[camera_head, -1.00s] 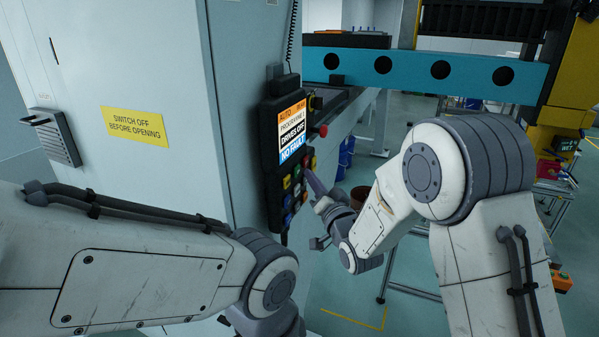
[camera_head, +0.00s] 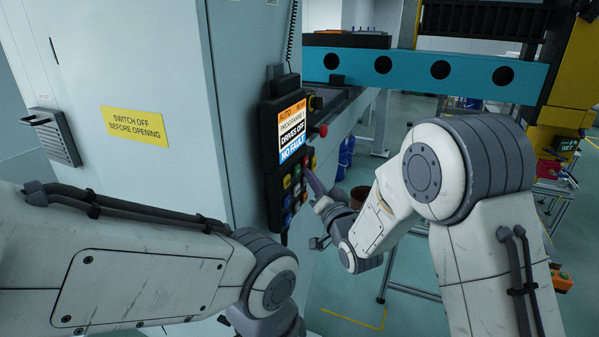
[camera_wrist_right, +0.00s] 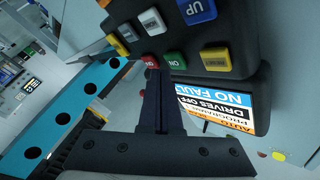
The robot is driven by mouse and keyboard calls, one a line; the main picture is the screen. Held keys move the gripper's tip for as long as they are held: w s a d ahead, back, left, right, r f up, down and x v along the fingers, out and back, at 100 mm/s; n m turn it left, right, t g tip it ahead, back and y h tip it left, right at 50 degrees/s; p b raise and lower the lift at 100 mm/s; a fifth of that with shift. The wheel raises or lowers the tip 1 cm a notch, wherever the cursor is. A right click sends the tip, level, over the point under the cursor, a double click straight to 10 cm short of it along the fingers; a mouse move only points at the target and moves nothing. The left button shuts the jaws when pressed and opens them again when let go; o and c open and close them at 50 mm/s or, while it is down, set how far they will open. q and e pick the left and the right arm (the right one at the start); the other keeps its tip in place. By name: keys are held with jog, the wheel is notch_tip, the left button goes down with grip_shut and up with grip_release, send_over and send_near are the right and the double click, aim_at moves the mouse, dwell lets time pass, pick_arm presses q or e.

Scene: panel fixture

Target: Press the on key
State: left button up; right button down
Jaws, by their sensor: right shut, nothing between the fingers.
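The control panel (camera_head: 272,190) is a dark pendant on the cabinet, with a lit screen above rows of coloured keys. In the right wrist view the green ON key (camera_wrist_right: 176,61) sits beside a red key (camera_wrist_right: 150,61). My right gripper (camera_wrist_right: 162,74) is shut and empty. Its fingertips overlap the lower edges of the green and red keys in this view; I cannot tell whether they touch. In the head view my right gripper (camera_head: 309,177) is at the panel's right side, by the keys. My left gripper is out of view.
The panel screen (camera_head: 292,133) reads DRIVES OFF. A red knob (camera_head: 323,130) sticks out to its right. The wrist view shows a blue UP key (camera_wrist_right: 197,10), a white key (camera_wrist_right: 152,21) and a yellow key (camera_wrist_right: 216,59) nearby. A teal beam (camera_head: 410,72) runs behind.

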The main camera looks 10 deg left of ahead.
jog(key=shift+w+a+b, duration=0.15)
jog(key=shift+a+b, duration=0.15)
jog(key=shift+a, duration=0.1)
jog(key=shift+w+a, duration=0.15)
jog(key=shift+a, duration=0.2)
dwell(0.6)
dwell(0.3)
jog(key=shift+s+d+b, duration=0.3)
jog(key=shift+d+b, duration=0.35)
jog(key=shift+d, duration=0.15)
jog(key=shift+s+d+b, duration=0.25)
jog(key=shift+d, duration=0.55)
jog(key=shift+s+d+b, duration=0.25)
jog(key=shift+d+b, duration=0.05)
jog(key=shift+d, duration=0.5)
jog(key=shift+s+d+b, duration=0.25)
jog(key=shift+d, duration=0.55)
